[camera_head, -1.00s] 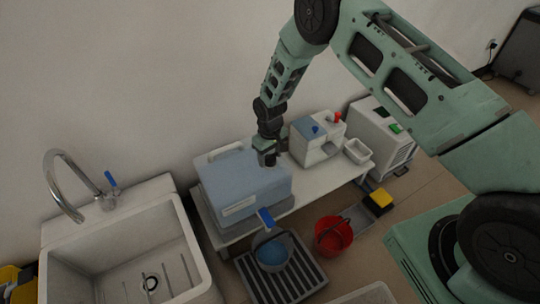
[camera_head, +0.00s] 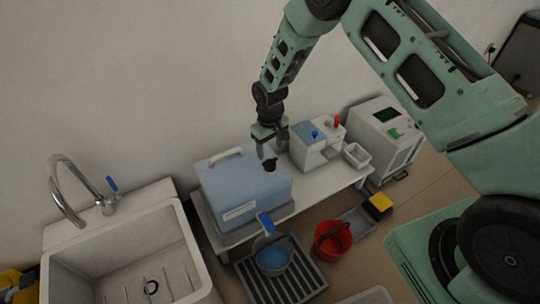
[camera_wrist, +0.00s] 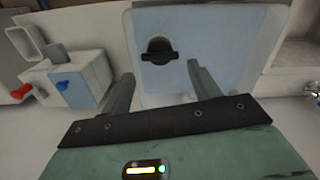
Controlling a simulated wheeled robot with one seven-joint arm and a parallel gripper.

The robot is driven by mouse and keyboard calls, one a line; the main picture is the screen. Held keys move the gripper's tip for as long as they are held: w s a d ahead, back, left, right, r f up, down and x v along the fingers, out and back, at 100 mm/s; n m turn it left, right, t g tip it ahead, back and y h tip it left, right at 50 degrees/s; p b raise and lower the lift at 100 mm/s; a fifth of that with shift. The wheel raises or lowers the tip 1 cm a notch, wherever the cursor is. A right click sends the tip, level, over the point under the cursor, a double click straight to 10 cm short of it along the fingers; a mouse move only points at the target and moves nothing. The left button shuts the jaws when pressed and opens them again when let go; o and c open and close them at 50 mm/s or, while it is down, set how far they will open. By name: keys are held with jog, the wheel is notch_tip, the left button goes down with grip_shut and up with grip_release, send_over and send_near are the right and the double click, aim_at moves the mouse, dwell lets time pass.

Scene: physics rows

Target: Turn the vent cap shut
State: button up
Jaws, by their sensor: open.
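The vent cap (camera_head: 269,164) is a small black knob on top of the pale blue box with a white handle (camera_head: 238,180). In the wrist view the cap (camera_wrist: 158,46) is round with a straight bar across it, the bar lying nearly level in the picture. My gripper (camera_head: 270,150) is above and just behind the cap, apart from it. In the wrist view my gripper (camera_wrist: 160,73) is open, its fingers spread wide and empty. The cap shows beyond the gap between the fingertips.
A blue-valved tap is over the white sink (camera_head: 120,250). A white unit with blue and red knobs (camera_head: 318,148) stands right of the box on the bench. A blue lever (camera_head: 265,224) sticks out at the box's front, above a bucket (camera_head: 272,258). A red bucket (camera_head: 333,238) is on the floor.

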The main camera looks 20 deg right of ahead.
aim_at(270, 160)
notch_tip(270, 160, up, 10)
jog(key=p, duration=0.1)
jog(key=shift+r, duration=0.2)
dwell(0.3)
